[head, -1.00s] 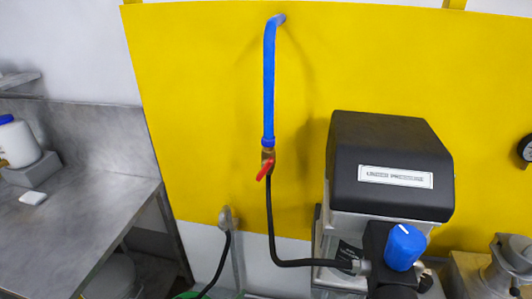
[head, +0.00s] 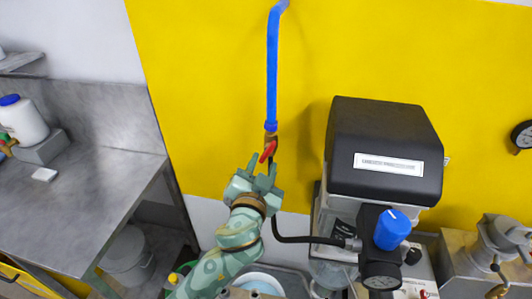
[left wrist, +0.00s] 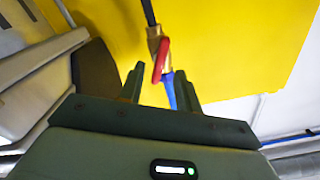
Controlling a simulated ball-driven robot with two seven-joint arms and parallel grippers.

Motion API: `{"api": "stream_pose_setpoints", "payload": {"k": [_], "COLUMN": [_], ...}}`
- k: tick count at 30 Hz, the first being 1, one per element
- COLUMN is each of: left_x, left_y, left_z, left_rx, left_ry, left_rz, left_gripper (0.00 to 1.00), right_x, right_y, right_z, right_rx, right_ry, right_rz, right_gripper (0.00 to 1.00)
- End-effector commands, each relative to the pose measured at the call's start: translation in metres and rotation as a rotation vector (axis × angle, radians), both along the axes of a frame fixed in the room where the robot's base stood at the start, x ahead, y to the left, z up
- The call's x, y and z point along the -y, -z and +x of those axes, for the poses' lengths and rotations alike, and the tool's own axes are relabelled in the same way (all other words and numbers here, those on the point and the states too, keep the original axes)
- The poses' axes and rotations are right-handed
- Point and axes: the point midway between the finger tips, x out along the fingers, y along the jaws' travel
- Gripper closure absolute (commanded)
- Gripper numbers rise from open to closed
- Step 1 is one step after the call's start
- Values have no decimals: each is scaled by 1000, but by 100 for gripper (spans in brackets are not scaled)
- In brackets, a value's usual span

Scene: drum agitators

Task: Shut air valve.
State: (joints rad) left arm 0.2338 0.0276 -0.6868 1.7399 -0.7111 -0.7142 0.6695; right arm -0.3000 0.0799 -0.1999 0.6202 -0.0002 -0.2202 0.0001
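The air valve (head: 271,138) is a brass fitting below a blue pipe (head: 272,75) on the yellow wall panel; a black hose leaves its lower end. Its red handle (head: 268,151) slants down to the left in the head view. My left gripper (head: 262,165) is just below the handle, fingers pointing up toward it. In the left wrist view its two fingers (left wrist: 160,88) stand apart with nothing gripped. The red handle (left wrist: 161,60) shows between and beyond the fingertips; I cannot tell whether they touch it. My right gripper is not in view.
A black-topped machine (head: 385,145) with a blue knob (head: 391,230) stands close on the right. A steel table (head: 75,190) with a white bottle (head: 24,122) is on the left. The yellow panel (head: 205,90) left of the pipe is clear.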

Motion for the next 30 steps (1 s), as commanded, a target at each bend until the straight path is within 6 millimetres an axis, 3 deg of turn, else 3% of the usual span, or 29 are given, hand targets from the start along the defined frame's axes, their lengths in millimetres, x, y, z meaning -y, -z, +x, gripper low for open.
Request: {"api": "stream_pose_setpoints", "payload": {"k": [6, 17, 21, 30], "left_x": [6, 8, 8, 8], "left_y": [0, 1, 1, 1], "left_z": [31, 38, 37, 37], "left_rx": [0, -1, -1, 1], "left_ry": [0, 1, 0, 0], "left_rz": [0, -1, 0, 11], "left_gripper": [66, 66, 100, 100], "right_x": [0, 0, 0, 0], "right_y": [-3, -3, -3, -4], "right_z": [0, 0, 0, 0], "right_rx": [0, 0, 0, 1], "right_ry": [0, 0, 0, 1], "right_rz": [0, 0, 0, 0], "right_gripper": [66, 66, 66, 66]}}
